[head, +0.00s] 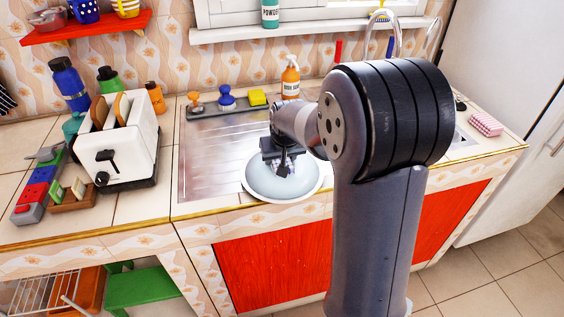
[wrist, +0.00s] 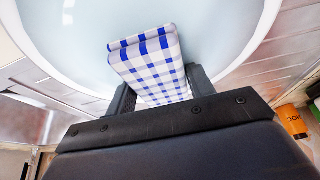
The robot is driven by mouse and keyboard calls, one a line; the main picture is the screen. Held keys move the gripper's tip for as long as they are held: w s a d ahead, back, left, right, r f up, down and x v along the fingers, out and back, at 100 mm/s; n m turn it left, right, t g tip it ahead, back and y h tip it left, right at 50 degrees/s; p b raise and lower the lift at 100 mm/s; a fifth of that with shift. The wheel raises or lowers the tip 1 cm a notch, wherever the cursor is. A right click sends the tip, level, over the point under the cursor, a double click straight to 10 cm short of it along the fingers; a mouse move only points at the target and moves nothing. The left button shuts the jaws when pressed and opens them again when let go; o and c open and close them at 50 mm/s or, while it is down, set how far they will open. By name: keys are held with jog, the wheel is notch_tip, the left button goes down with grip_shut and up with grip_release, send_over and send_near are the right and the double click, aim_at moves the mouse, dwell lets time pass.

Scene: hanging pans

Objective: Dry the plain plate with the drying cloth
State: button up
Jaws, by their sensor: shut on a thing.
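The plain plate (head: 262,181) is pale blue-grey with a white rim and lies on the metal drainboard by the sink's front edge. It fills the upper part of the wrist view (wrist: 230,30). The drying cloth (wrist: 148,65) is a folded blue-and-white checked cloth. My gripper (wrist: 155,90) is shut on the cloth, between its two dark fingers. In the head view my gripper (head: 285,160) is over the plate, with the cloth low at its surface. I cannot tell for sure whether the cloth touches the plate.
A toaster (head: 122,150) with bread stands left of the drainboard (head: 205,160). An orange soap bottle (head: 290,80), a yellow sponge (head: 257,98) and a blue-handled brush (head: 227,97) stand behind. A pink checked block (head: 486,123) lies at the right. The drainboard left of the plate is clear.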

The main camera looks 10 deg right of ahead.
aim_at(285, 180)
jog(key=shift+s+f+b, duration=0.15)
jog(key=shift+s+b, duration=0.45)
jog(key=shift+s, duration=1.9)
jog(key=shift+w+p, duration=0.55)
jog(key=shift+w, duration=1.95)
jog(key=shift+s+r+b, duration=0.15)
jog(key=shift+s+b, duration=0.1)
jog(key=shift+s, duration=1)
jog(key=shift+s+r+b, duration=0.1)
jog(key=shift+s+b, duration=0.1)
jog(key=shift+s, duration=1)
jog(key=shift+w, duration=0.15)
jog(key=shift+w+f+p, duration=0.15)
jog(key=shift+w+p, duration=0.25)
jog(key=shift+w, duration=1.9)
jog(key=shift+r+p, duration=2.25)
jog(key=shift+r, duration=0.75)
